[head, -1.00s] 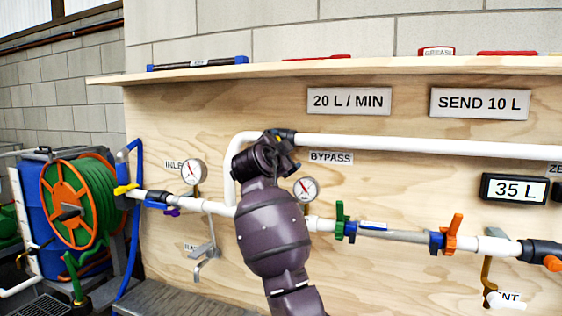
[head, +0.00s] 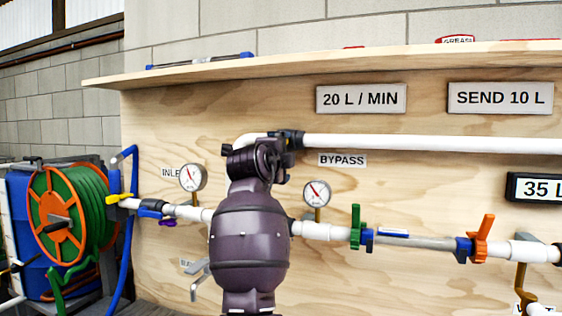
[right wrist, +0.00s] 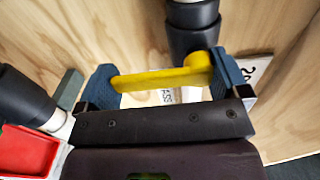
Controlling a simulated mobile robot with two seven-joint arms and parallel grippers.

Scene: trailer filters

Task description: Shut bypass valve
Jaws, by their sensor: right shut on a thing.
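The bypass valve (head: 291,140) is a dark body on the upper white pipe, above and left of the BYPASS label (head: 342,160). In the right wrist view its yellow lever handle (right wrist: 165,78) lies between the two blue fingers of my right gripper (right wrist: 168,84), lengthwise from one finger to the other. The jaws are shut on the handle. In the head view my right gripper (head: 272,158) is at the valve, and my wrist hides the handle and part of the pipe. My left gripper is not in view.
Two gauges (head: 192,177) (head: 317,193) flank my arm. A green-handled valve (head: 356,227) and an orange-handled valve (head: 484,238) sit on the lower pipe. A wooden shelf (head: 330,65) runs above. A green hose reel (head: 65,220) stands at left.

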